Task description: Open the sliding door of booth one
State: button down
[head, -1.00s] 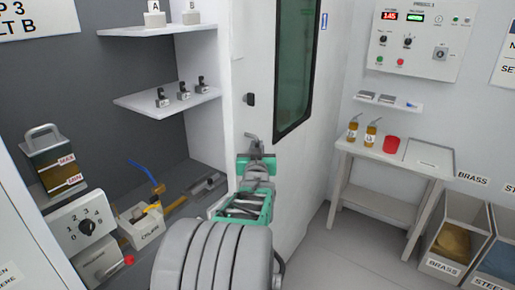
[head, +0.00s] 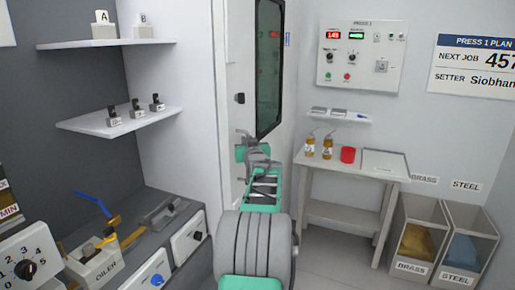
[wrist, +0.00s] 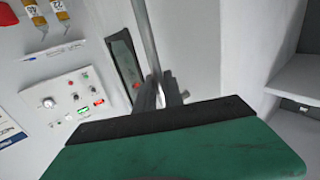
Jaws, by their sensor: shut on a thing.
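The sliding door is a tall white panel (head: 283,150) with a dark green, black-framed window (head: 269,70), in the middle of the head view. Its window seems to show, small, in the wrist view (wrist: 125,65). My gripper (head: 254,155) is in front of the door, below and left of the window. It is shut on a grey bar, which looks like the door handle (head: 246,134). In the wrist view a slim grey bar (wrist: 146,38) runs down to the jaws. The green gripper body hides the lower part of that view.
A side table (head: 345,168) with bottles and a red cup stands to the right. Brass (head: 410,272) and steel (head: 455,280) bins are beyond it. Floor right of my arm looks clear.

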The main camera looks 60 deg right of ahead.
jog(key=shift+d+f, duration=0.1)
jog(key=shift+d, duration=0.05)
jog(key=c, duration=1.5)
grip_release()
jog(key=shift+o, duration=0.2)
jog(key=shift+s, duration=0.1)
jog(key=b+v, duration=0.1)
jog(key=v, duration=0.6)
jog(key=shift+s+a+b, duration=0.15)
jog(key=shift+a+b, duration=0.2)
jog(key=shift+b, duration=0.05)
